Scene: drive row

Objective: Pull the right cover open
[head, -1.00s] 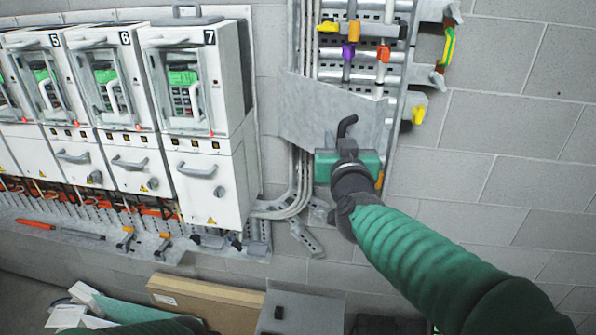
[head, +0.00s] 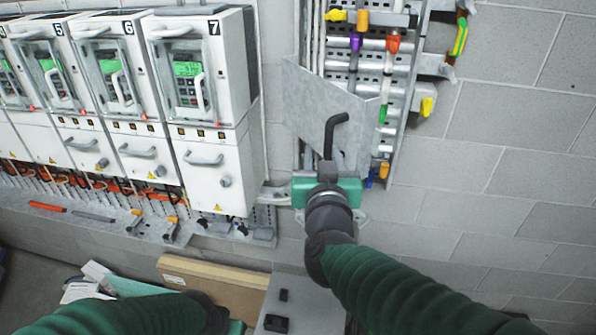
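The right cover is a grey metal plate (head: 308,100) on the cable rack, tilted out from the wall. A bent black handle (head: 334,132) stands at its lower right part. My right gripper (head: 327,180), with its green body, is at the lower end of this handle. Its fingers are hidden behind the body, but the handle runs into it and moves with it, so it appears shut on the handle. My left arm comes in at the bottom left. Its gripper (head: 237,327) is only partly in view at the bottom edge, far below the cover, its fingers unseen.
White drive cabinets (head: 213,165) with numbers and handles line the wall at left. The rack (head: 397,75) with coloured connectors shows right of the cover. A shelf (head: 130,222) with tools runs below the cabinets. A cardboard box (head: 235,285) lies below. The block wall (head: 500,170) at right is clear.

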